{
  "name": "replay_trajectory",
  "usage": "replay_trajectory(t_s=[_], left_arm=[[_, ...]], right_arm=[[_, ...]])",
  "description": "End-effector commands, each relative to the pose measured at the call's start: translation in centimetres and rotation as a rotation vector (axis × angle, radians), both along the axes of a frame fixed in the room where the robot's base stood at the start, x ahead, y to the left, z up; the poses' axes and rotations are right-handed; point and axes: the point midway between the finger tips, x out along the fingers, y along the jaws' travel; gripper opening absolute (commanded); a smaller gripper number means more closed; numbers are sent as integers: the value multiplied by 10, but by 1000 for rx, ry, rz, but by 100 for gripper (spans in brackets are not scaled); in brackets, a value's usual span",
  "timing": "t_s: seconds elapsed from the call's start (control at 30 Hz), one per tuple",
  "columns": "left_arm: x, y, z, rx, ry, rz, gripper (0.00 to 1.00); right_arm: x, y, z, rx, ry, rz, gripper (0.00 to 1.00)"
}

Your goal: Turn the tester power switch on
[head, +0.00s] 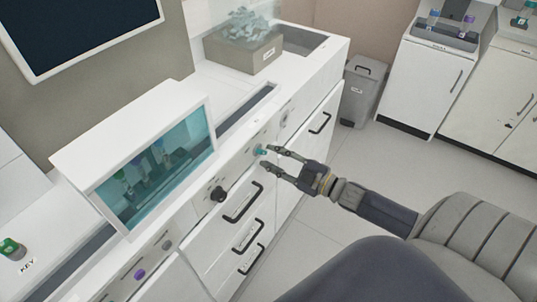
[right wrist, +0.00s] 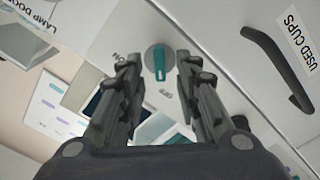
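A rotary switch with a teal handle on a round grey base (right wrist: 160,62) is on the white front panel, with small lettering beside it. In the head view the teal switch (head: 261,151) is right at my right gripper's fingertips. My right gripper (head: 268,159) is open, and in the right wrist view its fingertips (right wrist: 156,58) stand on either side of the teal handle, with a gap on each side. The white tester-like box (head: 130,130) with a teal window stands on the counter to the left. My left gripper is not in view.
A black knob (head: 218,194) and drawers with black handles (head: 243,202) lie below and left. A "USED CUPS" label (right wrist: 300,33) marks a front with a black handle (right wrist: 280,68). A grey bin (head: 362,92) stands behind.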

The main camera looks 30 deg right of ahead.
Motion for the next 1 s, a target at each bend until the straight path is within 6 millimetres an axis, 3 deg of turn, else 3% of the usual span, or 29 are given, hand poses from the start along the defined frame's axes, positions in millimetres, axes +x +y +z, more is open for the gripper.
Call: replay_trajectory(t_s=[0.2, 0.57, 0.7, 1.0], left_arm=[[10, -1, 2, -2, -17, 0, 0], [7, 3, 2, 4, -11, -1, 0], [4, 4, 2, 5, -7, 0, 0], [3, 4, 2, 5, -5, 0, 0]], right_arm=[[17, 7, 0, 1, 1, -1, 31], [20, 8, -1, 0, 2, 0, 31], [20, 8, -1, 0, 2, 0, 0], [20, 9, 0, 6, 4, 0, 0]])
